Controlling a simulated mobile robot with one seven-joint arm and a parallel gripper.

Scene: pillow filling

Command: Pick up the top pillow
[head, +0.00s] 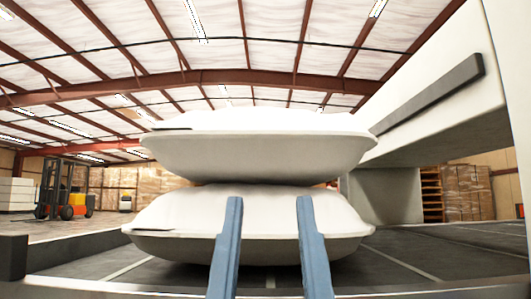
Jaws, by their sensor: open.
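Two white pillows with grey undersides lie stacked in the middle of the head view. The top pillow (258,150) rests on the lower pillow (170,215), with a narrow gap between their edges at the sides. My gripper (270,200) shows as two blue fingers rising from the bottom edge. The fingers are apart and nothing is between them. They overlap the lower pillow in the picture, and their tips reach just below the top pillow's underside. How far the fingertips are from the pillows cannot be told.
The pillows lie on a dark surface (420,255) with pale lines. A large white machine body (440,110) with a dark bar overhangs at the right. An orange forklift (65,190) and stacked boxes (110,185) stand far behind at the left, with more boxes far right.

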